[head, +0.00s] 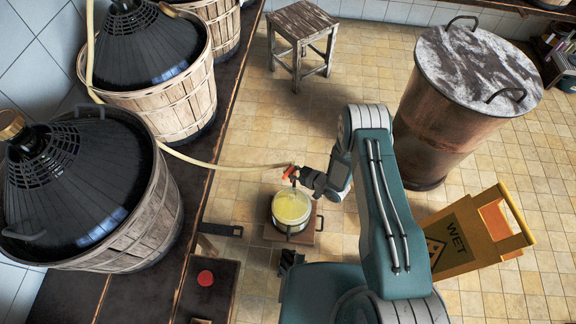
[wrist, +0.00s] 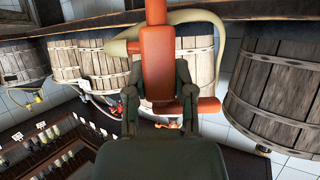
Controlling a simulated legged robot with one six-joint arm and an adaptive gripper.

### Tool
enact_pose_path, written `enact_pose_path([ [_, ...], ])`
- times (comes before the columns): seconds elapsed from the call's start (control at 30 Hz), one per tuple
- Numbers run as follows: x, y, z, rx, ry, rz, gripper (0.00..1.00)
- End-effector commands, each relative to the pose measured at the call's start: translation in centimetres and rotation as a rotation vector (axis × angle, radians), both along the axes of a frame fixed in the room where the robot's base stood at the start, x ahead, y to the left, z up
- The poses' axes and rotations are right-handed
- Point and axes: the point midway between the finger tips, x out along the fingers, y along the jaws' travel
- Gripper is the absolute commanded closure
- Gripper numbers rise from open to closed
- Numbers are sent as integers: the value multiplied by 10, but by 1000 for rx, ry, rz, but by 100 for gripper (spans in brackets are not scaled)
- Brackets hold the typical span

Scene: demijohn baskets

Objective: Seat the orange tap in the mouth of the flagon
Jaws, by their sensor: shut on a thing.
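The orange tap (head: 290,171) sits at the end of a pale hose (head: 215,164). My gripper (head: 303,176) is shut on it and holds it above the far rim of a round vessel with pale yellow contents (head: 291,208). The vessel stands on a small wooden board (head: 315,235). In the wrist view the tap (wrist: 158,65) is upright between the two fingers of my gripper (wrist: 158,92), with the hose (wrist: 205,20) curving behind it. The flagon is not identifiable there.
Basketed demijohns (head: 130,215) line a dark bench (head: 205,205) at left. A large rusty drum (head: 440,120) and a yellow wet-floor sign (head: 465,240) stand at right. A wooden stool (head: 302,22) is at the back. Tiled floor between them is free.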

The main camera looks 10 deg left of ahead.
Motion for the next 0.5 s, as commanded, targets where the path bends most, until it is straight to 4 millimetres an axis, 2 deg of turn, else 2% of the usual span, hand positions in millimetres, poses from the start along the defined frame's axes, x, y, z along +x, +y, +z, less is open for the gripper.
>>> enact_pose_path([
  [0.33,0,-1,-1,-1,-1,-1,100],
  [0.5,0,0,-9,-1,-1,-1,100],
])
